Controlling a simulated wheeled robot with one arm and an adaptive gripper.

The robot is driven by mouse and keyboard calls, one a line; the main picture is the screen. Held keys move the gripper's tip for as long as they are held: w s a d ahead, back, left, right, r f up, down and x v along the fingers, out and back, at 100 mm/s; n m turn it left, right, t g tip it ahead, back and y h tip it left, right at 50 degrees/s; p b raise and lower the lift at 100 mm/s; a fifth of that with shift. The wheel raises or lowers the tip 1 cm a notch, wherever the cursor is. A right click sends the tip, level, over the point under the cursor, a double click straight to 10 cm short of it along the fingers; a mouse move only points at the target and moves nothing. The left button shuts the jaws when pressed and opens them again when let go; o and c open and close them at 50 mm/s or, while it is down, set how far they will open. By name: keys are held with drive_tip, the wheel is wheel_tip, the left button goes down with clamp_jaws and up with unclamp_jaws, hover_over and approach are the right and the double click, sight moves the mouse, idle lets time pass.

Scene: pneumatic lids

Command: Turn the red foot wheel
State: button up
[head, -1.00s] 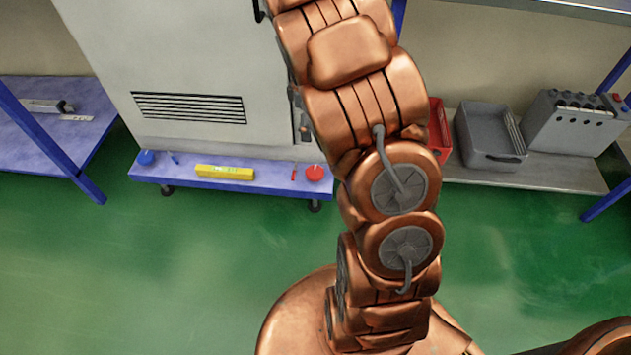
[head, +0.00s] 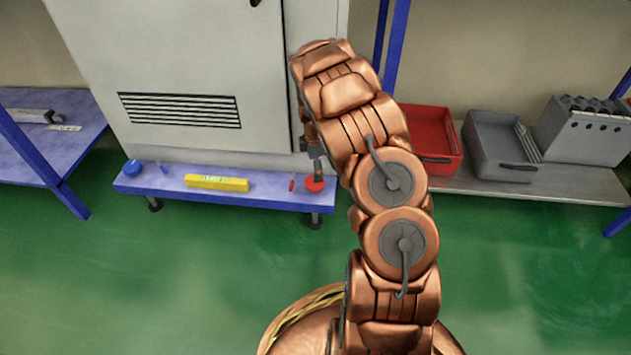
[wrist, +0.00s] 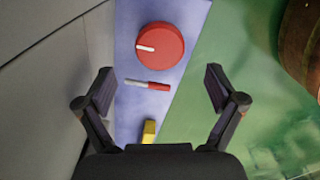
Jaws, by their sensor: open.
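The red foot wheel (head: 314,184) is a round red knob at the right end of the blue plinth (head: 270,193) under the grey cabinet. It also shows in the wrist view (wrist: 160,46), with a white mark running from near its middle to its left edge. My gripper (wrist: 159,88) is open and empty, its two dark fingers wide apart. In the wrist view the wheel lies ahead of the fingertips, between their lines. In the head view my gripper (head: 313,152) hangs over the wheel. I cannot tell the exact height between them.
A small red and white marker (wrist: 148,84) and a yellow level (head: 217,183) lie on the plinth. A blue knob (head: 132,167) sits at its left end. A cabinet (head: 185,75) rises behind. Red (head: 428,140) and grey bins (head: 498,145) stand on a shelf at right. Green floor is clear in front.

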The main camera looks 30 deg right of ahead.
wheel_tip(320, 180, down, 6)
drive_tip(key=shift+r+b, duration=0.1)
drive_tip(key=shift+b, duration=1)
drive_tip(key=shift+r, duration=0.1)
drive_tip(key=c, duration=1.1)
